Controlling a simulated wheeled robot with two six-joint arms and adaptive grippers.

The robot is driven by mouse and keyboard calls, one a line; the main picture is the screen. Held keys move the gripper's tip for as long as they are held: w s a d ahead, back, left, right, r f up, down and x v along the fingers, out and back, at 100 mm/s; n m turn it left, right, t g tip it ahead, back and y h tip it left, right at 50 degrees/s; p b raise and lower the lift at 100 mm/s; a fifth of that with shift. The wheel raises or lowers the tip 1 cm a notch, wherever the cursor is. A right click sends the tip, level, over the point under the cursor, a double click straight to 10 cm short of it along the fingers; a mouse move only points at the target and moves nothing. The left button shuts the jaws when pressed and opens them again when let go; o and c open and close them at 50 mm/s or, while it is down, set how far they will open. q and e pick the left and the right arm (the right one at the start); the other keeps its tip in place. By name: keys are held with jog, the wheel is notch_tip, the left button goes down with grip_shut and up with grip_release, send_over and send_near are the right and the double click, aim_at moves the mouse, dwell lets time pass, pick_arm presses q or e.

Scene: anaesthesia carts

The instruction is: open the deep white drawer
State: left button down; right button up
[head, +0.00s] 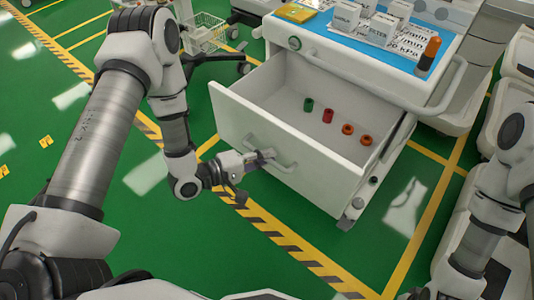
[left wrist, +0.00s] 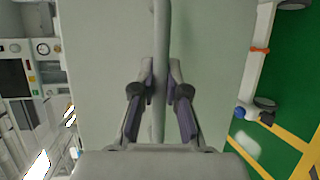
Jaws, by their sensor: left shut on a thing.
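The deep white drawer (head: 240,122) stands pulled well out of the cart in the head view, with its inside showing. Several small rings and caps, green (head: 308,104), red (head: 328,115) and orange (head: 347,129), sit on its floor. My left gripper (head: 262,158) is at the bar handle (head: 285,166) on the drawer front. In the left wrist view the fingers (left wrist: 160,95) are on both sides of the handle bar (left wrist: 161,30), shut on it. My right arm shows at the right edge of the head view, but its gripper is not seen.
The cart top (head: 395,62) has a blue mat with white boxes (head: 345,16), a yellow pack (head: 296,12) and an orange-and-black item (head: 428,54). A wire basket (head: 205,32) stands behind. Green floor with yellow lines is clear in front of the drawer.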

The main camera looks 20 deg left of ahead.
dwell(0.3)
pick_arm(q)
jog(key=c, duration=1.2)
grip_release()
jog(key=v, duration=1.2)
jog(key=shift+s+f, duration=0.1)
